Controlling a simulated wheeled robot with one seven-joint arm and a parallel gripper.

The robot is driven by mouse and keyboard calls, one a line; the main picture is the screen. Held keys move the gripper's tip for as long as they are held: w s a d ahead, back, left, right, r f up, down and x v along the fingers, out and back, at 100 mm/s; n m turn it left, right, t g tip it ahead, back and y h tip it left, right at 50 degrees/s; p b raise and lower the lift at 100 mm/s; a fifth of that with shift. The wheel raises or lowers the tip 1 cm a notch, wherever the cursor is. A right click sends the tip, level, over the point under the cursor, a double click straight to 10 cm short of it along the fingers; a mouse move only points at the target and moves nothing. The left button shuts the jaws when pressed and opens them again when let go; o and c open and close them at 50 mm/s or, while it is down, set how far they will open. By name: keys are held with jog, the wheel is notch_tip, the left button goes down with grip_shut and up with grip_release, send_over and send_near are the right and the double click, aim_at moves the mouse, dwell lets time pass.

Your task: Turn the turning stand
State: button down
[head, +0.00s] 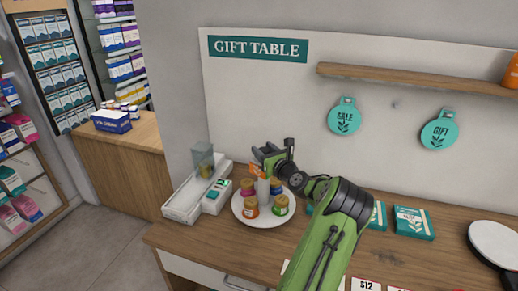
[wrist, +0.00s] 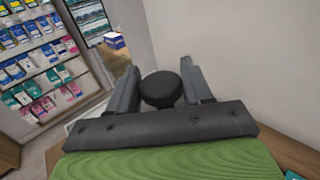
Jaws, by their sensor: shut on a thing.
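The turning stand (head: 240,212) is a round white plate on the wooden counter, left of the picture's middle in the head view. Several small jars (head: 280,205) with coloured labels stand around its rim, and a pale upright piece (head: 263,188) rises among them. My gripper (head: 268,157) is above the plate, reaching in from the right. In the wrist view, a round black knob (wrist: 161,90) sits between the two fingers of my gripper (wrist: 160,70), which are shut on it. The knob's lower part is hidden, and its join to the stand is not visible.
A white tray (head: 184,205) with a small box and a clear holder stands just left of the plate. Teal packets (head: 414,223) lie to the right, beyond my arm. A wooden shelf (head: 420,78) and two teal tags hang on the wall behind.

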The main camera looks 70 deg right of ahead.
jog(key=shift+r+n+t+y+p, duration=0.1)
jog(key=shift+n+t+y+p, duration=0.9)
jog(key=shift+n+y+p, duration=0.6)
jog(key=shift+n+t+y+p, duration=0.3)
jog(key=shift+y+p, duration=0.2)
jog(key=shift+y, duration=0.6)
jog(key=c, duration=0.6)
grip_release()
jog(key=v, duration=1.5)
jog(key=shift+s, duration=0.3)
jog(key=shift+a, duration=0.15)
